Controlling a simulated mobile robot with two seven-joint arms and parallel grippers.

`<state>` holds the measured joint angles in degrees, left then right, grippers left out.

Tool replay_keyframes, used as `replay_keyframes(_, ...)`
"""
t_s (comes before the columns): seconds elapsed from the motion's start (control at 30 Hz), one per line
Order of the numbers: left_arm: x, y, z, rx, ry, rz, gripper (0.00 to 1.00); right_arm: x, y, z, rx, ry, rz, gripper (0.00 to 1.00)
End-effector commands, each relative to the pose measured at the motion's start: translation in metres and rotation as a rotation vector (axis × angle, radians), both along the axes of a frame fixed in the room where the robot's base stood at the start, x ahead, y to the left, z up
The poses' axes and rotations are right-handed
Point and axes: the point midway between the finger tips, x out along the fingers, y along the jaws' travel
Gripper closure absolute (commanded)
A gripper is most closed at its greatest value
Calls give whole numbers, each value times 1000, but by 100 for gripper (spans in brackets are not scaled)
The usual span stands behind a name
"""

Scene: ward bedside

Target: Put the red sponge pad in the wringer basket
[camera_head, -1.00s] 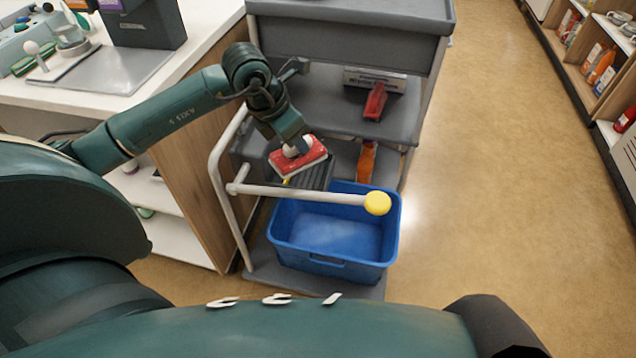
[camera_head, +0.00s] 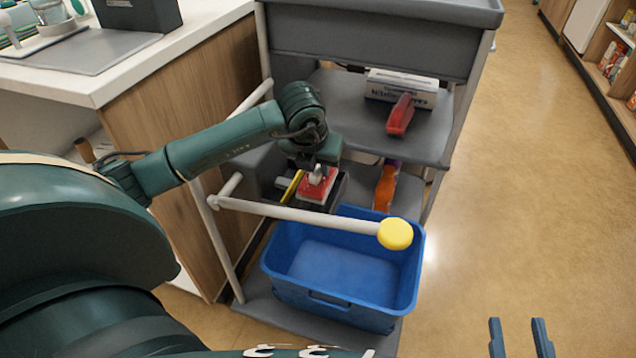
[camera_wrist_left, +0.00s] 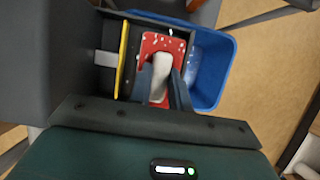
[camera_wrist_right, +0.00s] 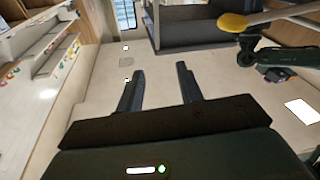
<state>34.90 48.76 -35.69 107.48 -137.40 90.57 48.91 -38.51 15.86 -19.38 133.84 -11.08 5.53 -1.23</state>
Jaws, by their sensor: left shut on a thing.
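The red sponge pad (camera_head: 317,187) has a white handle (camera_wrist_left: 161,72) on top. My left gripper (camera_head: 320,172) is shut on this handle. The pad is at the dark wringer basket (camera_head: 336,196) with a yellow edge, behind the blue bucket on the cart. In the left wrist view the pad (camera_wrist_left: 159,45) lies beside the basket's yellow bar (camera_wrist_left: 123,58). I cannot tell whether the pad rests on the basket's bottom or hangs just above it. My right gripper (camera_head: 518,338) is open and empty, low at the right; its spread fingers show in the right wrist view (camera_wrist_right: 160,88).
A blue bucket (camera_head: 290,293) stands on the cart's lower shelf. A white push handle with a yellow knob (camera_head: 395,234) crosses above it. An orange bottle (camera_head: 385,188) stands right of the basket. A red object (camera_head: 400,114) and a box (camera_head: 425,92) sit on the middle shelf.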

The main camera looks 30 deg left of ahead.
Motion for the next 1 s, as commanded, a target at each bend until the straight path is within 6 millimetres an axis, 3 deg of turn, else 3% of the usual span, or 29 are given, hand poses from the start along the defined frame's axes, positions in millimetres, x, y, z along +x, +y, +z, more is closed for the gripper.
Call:
replay_keyframes(0.23, -1, -1, -42, -1, 3, -1, 100, 2, 2, -2, 33, -4, 9, 64)
replay_keyframes(0.57, 0, 0, -44, 0, 0, -2, 100, 3, 2, -1, 38, -4, 10, 64)
replay_keyframes(0.6, 0, 0, -45, 0, 1, -2, 80, 3, 2, -1, 41, -4, 11, 64)
replay_keyframes(0.87, 0, 0, -44, 0, 1, -2, 59, 3, 2, 0, 41, -3, 11, 64)
replay_keyframes(1.0, 0, 0, -44, 1, 0, -2, 59, 3, 2, 1, 42, -4, 11, 64)
